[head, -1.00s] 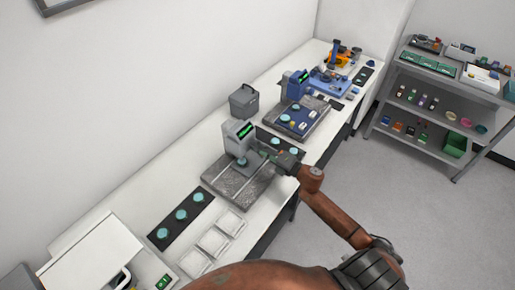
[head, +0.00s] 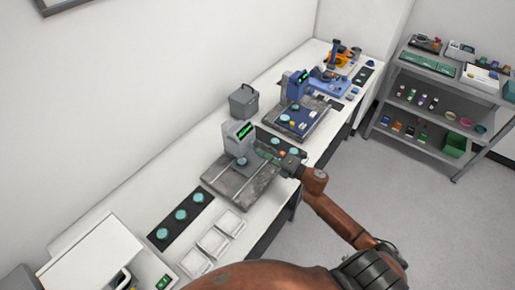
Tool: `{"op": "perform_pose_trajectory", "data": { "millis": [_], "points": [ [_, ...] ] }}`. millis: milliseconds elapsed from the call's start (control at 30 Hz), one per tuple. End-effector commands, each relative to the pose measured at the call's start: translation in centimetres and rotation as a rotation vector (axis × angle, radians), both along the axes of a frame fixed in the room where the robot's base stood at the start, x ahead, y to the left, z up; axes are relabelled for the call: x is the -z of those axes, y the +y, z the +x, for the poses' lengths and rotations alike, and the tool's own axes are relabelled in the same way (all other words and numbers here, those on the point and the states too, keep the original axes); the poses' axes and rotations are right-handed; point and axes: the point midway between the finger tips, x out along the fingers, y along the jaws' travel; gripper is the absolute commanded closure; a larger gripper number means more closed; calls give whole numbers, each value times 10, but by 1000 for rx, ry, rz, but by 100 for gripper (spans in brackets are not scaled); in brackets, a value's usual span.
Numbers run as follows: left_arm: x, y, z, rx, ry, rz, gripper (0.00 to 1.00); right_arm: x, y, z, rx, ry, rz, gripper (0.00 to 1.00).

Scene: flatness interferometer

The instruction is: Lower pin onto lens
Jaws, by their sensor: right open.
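The grey instrument (head: 238,138) with a lit green display stands on a grey slotted base plate (head: 232,188) in the middle of the bench. A pale blue lens (head: 241,162) sits on the plate under the instrument's head. The pin is too small to make out. My right gripper (head: 268,153) is open, just right of the instrument's head, with its arm coming from the lower right. It looks empty. My left gripper is out of view.
Several lenses lie on a black mat (head: 164,219) at the front left, beside white trays (head: 211,242). A second, blue instrument (head: 292,88) stands further back, past a grey bin (head: 243,101). A shelf rack (head: 440,100) stands at the right. The floor between is clear.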

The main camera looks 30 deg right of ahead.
Motion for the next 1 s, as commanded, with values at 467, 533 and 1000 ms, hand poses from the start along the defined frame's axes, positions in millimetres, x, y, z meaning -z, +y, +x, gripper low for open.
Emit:
{"op": "perform_pose_trajectory", "data": {
  "millis": [467, 533, 1000],
  "points": [
    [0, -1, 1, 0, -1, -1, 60, 1, -34, -83, 1, 2, 0, 53],
    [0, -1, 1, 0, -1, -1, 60, 2, -37, -89, 1, 3, 0, 53],
    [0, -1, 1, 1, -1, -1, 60, 1, -39, -94, 1, 2, 0, 53]
  ]
}}
